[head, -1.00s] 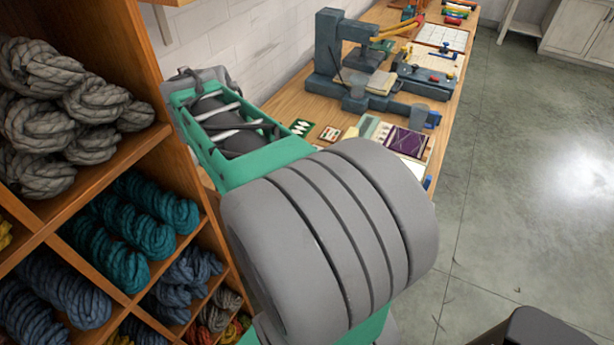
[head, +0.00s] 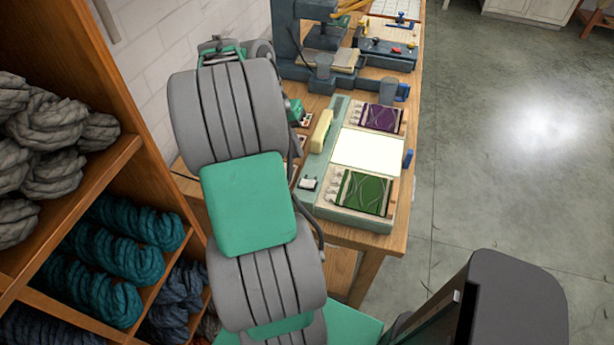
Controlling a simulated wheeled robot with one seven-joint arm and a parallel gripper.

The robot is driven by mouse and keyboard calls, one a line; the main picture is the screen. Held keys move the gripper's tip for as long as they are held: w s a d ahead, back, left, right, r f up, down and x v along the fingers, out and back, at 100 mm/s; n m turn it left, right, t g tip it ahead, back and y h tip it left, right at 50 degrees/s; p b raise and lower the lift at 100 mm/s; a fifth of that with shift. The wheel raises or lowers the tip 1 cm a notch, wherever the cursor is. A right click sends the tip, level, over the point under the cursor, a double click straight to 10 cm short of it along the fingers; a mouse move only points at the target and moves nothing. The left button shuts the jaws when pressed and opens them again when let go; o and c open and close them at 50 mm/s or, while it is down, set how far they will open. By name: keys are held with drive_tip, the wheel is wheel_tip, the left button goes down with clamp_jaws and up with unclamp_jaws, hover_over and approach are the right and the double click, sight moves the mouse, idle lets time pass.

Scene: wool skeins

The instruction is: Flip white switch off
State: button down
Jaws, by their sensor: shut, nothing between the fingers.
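A small white switch (head: 308,183) sits on the left strip of a pale green device (head: 365,220) on the wooden table. The switch is too small to tell which way it is tipped. The device has a bright white panel (head: 368,150) in its middle, with a purple patterned swatch (head: 380,117) above and a green patterned swatch (head: 363,192) below. My grey and green arm rises just left of the device. My gripper does not show; the arm's own links hide the space behind them.
A yellow bar (head: 321,130) stands on the device's left strip, above the switch. A dark press (head: 290,45) and a tool block (head: 388,53) stand farther back on the table (head: 400,225). Shelves of wool skeins (head: 120,225) close off the left. The floor at right is open.

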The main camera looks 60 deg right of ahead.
sight(311, 182)
drive_tip(key=x, duration=1)
